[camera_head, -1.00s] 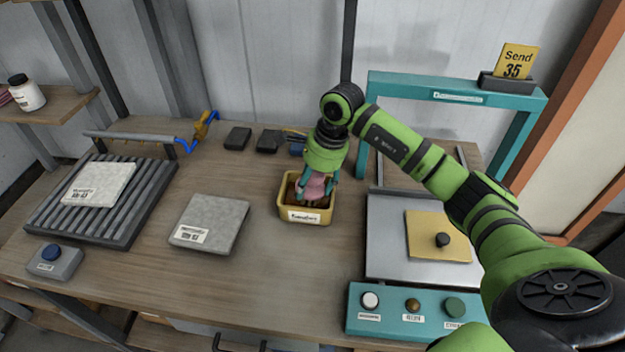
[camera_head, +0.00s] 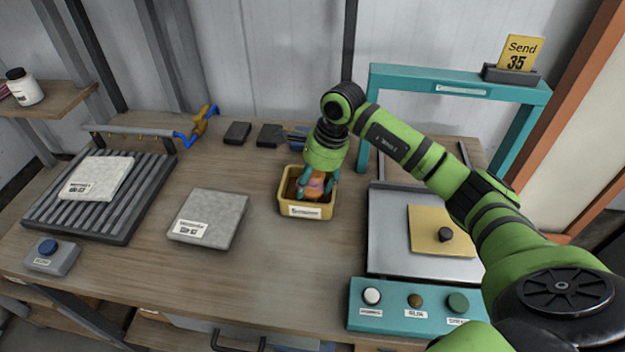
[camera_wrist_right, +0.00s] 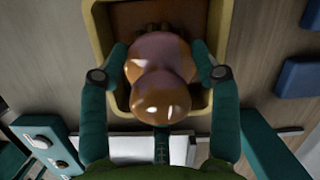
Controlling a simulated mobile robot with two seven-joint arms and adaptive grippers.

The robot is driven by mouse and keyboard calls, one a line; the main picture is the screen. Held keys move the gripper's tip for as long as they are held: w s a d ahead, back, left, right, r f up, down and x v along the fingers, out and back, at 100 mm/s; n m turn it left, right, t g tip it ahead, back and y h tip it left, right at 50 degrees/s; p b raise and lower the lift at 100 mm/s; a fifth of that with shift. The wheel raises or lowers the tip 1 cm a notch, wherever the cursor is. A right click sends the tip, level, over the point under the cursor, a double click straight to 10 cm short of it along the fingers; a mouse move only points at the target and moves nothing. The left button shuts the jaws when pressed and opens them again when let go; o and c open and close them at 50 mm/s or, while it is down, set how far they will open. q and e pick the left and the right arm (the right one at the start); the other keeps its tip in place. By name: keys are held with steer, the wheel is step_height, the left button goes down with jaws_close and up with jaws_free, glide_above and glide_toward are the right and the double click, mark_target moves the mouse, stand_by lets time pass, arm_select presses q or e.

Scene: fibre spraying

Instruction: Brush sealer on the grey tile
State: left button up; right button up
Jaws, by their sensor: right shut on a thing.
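The grey tile (camera_head: 208,214) lies flat on the bench at centre-left, with a white label at its front left. A yellow tub (camera_head: 307,211) with brown contents stands to its right. My right gripper (camera_head: 312,184) reaches down into the tub, shut on a rounded pink-and-amber applicator (camera_wrist_right: 162,85). The applicator is between both fingers in the right wrist view and looks glossy and wet. Its underside, and how deep it sits, are hidden. My left gripper is not in view.
A paler tile (camera_head: 97,177) lies on a ribbed rack (camera_head: 125,207) at left, below a spray bar (camera_head: 130,136). A button box (camera_head: 52,256) is in front. A teal frame (camera_head: 460,84), metal plate (camera_head: 385,233) and button panel (camera_head: 385,316) stand at right. Bench between tile and tub is clear.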

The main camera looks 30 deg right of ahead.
steer(key=shift+w+a+r+p+v, duration=0.1)
steer(key=shift+w+a+p+v, duration=0.15)
steer(key=shift+p+v, duration=1.05)
steer(key=shift+w+a+r+p+v, duration=0.1)
steer(key=shift+w+a+p+v, duration=0.4)
steer(key=shift+v, duration=1.4)
steer(key=shift+s+a+r+p+v, duration=0.1)
steer(key=shift+a+p+v, duration=0.05)
steer(key=shift+p+v, duration=1.2)
steer(key=shift+d+r, duration=0.1)
steer(key=shift+r, duration=0.5)
